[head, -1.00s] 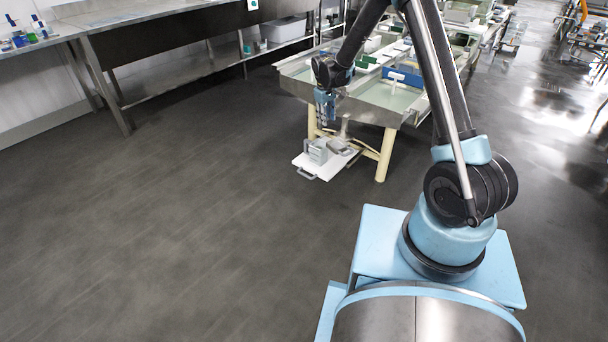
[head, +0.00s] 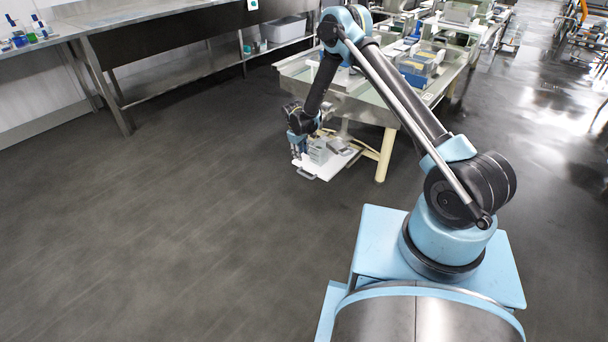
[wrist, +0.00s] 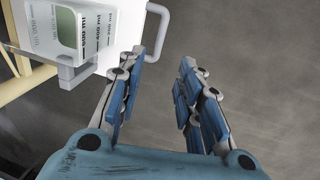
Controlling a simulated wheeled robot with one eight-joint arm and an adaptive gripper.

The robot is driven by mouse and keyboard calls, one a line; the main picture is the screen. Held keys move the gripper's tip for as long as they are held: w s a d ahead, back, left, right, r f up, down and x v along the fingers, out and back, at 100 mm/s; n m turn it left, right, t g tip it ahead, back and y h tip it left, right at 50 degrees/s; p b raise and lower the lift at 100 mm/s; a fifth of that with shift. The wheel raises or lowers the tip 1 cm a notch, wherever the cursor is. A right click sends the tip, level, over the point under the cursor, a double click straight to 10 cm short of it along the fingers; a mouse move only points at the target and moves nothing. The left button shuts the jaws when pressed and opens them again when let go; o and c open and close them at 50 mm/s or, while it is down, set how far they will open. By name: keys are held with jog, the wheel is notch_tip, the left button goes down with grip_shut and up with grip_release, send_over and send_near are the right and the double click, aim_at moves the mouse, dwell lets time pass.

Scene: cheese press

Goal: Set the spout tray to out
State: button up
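The spout tray (head: 331,170) is a white plate low beside the table leg in the head view. Its grey bar handle is on its near edge. In the wrist view, part of the white tray (wrist: 127,18) shows at the top, with a grey handle (wrist: 164,30) on its edge. My gripper (head: 298,152) is at the tray's left side in the head view.
A measuring container (wrist: 85,25) with ml marks and a grey handle stands on the tray, left of my fingers. The press table (head: 350,100) with cream legs (head: 387,155) stands above and behind. Open dark floor (head: 180,210) lies to the left.

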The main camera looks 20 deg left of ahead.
aim_at(304, 174)
jog(key=f, duration=0.5)
jog(key=w+f, duration=0.1)
jog(key=f, duration=0.4)
jog(key=w+d+f, duration=0.1)
jog(key=f, duration=0.4)
jog(key=shift+w, duration=0.25)
grip_shut()
